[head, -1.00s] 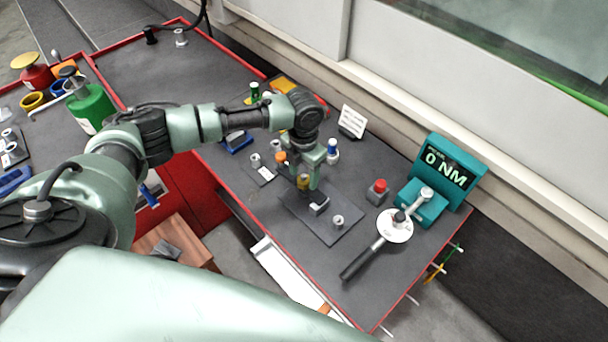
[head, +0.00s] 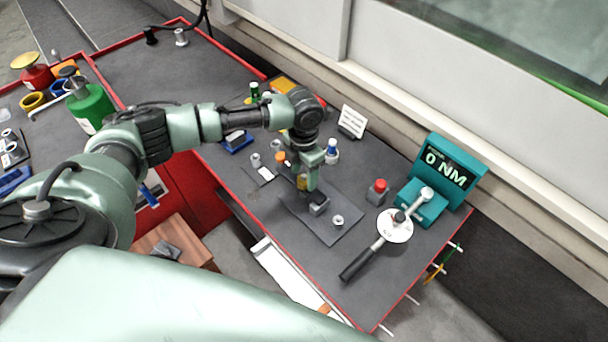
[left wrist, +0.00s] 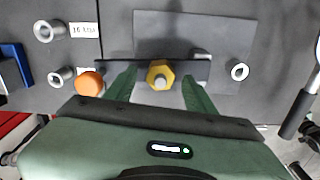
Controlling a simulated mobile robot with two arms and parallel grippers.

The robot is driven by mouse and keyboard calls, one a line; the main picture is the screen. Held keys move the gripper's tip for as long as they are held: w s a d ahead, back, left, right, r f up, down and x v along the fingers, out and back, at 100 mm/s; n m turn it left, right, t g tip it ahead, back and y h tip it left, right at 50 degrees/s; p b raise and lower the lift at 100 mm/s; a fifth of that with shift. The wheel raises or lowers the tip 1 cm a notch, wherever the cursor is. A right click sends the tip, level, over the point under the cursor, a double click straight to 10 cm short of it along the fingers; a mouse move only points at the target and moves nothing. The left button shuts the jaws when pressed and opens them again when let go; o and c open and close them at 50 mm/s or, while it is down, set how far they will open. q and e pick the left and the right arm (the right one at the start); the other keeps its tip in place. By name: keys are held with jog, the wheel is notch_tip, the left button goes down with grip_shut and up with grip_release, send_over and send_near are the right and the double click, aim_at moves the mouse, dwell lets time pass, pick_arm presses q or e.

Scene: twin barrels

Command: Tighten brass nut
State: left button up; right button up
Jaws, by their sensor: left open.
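The brass nut (left wrist: 160,75) is a yellow hexagon, with a grey bolt end showing in its middle. In the left wrist view it sits between the two green fingers of my left gripper (left wrist: 160,90), which is open, with a gap on each side of the nut. In the head view my left gripper (head: 308,178) points down over the dark plate (head: 338,230), and the nut (head: 302,183) is partly hidden by it. A torque wrench (head: 372,250) with a white round dial lies at the right beside a teal display (head: 450,170) reading 0 NM. My right gripper is not in view.
An orange cap (left wrist: 90,82) stands close left of the gripper. A grey ring (left wrist: 239,70) sits on the plate at right. A red button (head: 378,190) and a blue-and-white bottle (head: 332,152) stand nearby.

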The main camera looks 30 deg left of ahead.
pick_arm(q)
jog(key=shift+r+p, duration=3.35)
jog(key=shift+r, duration=0.2)
jog(key=shift+f, duration=0.1)
jog(key=shift+s, duration=0.1)
